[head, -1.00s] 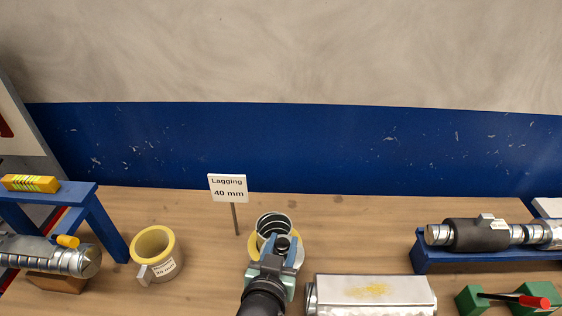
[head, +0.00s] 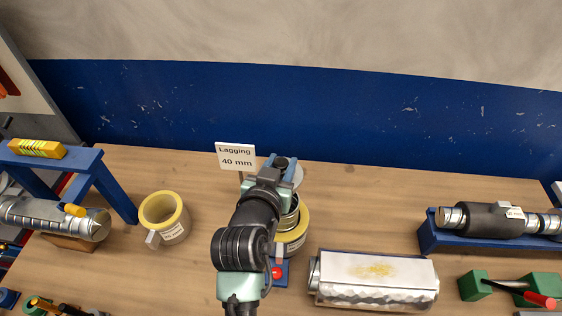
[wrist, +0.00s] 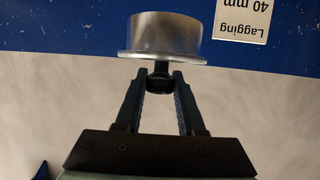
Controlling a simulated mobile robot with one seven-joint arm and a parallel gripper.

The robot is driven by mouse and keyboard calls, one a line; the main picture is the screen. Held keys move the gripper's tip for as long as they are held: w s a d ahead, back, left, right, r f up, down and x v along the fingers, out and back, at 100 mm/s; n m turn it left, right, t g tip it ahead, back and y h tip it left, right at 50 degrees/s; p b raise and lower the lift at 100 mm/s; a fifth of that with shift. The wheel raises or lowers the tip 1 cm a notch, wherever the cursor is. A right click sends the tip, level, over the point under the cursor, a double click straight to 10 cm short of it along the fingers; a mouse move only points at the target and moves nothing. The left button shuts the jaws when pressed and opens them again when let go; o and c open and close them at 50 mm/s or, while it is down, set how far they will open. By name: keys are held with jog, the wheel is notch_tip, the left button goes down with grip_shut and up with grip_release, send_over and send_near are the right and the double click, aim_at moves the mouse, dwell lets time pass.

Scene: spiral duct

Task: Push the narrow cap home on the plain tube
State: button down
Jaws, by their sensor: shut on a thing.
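My gripper (head: 283,164) is shut on the black knob (wrist: 161,72) of a metal cap (wrist: 165,38). The cap has a short round body and a wider flange on the knob side. In the head view only a pale part of the cap (head: 298,176) shows beside the gripper. Just below it in the picture, an upright metal tube (head: 291,214) stands inside a yellow-rimmed lagging sleeve (head: 301,233). My arm hides the tube's left side and part of its mouth. The cap looks apart from the tube; its exact height above it cannot be told.
A "Lagging 40 mm" sign (head: 236,157) stands behind left. A second yellow-rimmed sleeve (head: 164,216) stands left. A foil-wrapped duct (head: 375,280) lies right. The back middle of the bench (head: 360,200) is clear.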

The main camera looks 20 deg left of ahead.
jog(key=shift+f+b, duration=2)
jog(key=shift+f, duration=0.6)
jog(key=shift+f+b, duration=0.8)
jog(key=shift+f, duration=0.2)
jog(key=shift+f, duration=0.35)
jog(key=shift+f+b, duration=0.85)
jog(key=shift+b, duration=0.1)
jog(key=shift+c, duration=2.2)
grip_release()
jog(key=shift+r, duration=0.1)
jog(key=shift+s, duration=0.15)
jog(key=b+v, duration=0.3)
jog(key=v, duration=0.9)
jog(key=shift+s+r, duration=0.15)
jog(key=shift+s, duration=0.2)
